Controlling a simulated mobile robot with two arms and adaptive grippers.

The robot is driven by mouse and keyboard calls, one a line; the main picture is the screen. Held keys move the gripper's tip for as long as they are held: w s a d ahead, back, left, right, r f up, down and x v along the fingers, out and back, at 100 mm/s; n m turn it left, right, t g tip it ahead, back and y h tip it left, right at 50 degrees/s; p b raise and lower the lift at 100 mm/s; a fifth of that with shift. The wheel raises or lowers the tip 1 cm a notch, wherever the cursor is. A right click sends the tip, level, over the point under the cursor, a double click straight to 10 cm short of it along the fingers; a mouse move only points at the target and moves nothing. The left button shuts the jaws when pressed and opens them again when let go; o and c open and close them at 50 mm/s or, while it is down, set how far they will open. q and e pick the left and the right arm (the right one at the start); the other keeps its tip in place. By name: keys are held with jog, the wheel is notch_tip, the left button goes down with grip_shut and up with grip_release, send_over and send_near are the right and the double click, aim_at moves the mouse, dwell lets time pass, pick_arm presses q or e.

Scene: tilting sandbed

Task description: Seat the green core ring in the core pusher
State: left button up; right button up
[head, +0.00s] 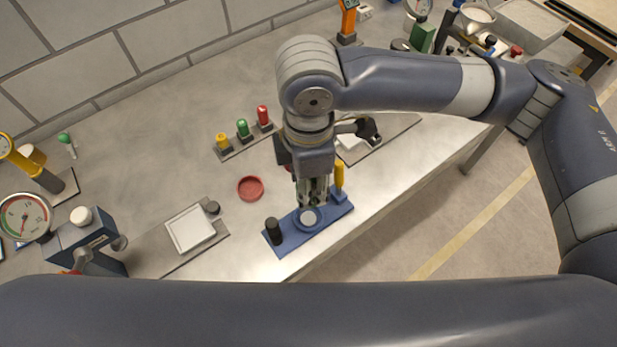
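A green piece (243,128), which may be the core ring, stands in a grey rack between a yellow piece and a red piece. A blue base (290,238) at the table's front edge, possibly the core pusher, carries a black post (273,230), a round grey-topped seat (309,217) and a yellow upright (339,174). My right gripper (313,199) points down just above or at the round seat. Its fingers are close together, and I cannot tell whether anything is between them. My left gripper is out of view.
A red dish (250,188) lies left of my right gripper. A white square tray (190,228) sits on a grey plate farther left. A blue device with a dial gauge (25,217) stands at the far left. Bare table lies around the red dish.

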jog(key=shift+f+b, duration=2.25)
jog(key=shift+f, duration=3.05)
dwell(2.0)
jog(key=o, duration=1.1)
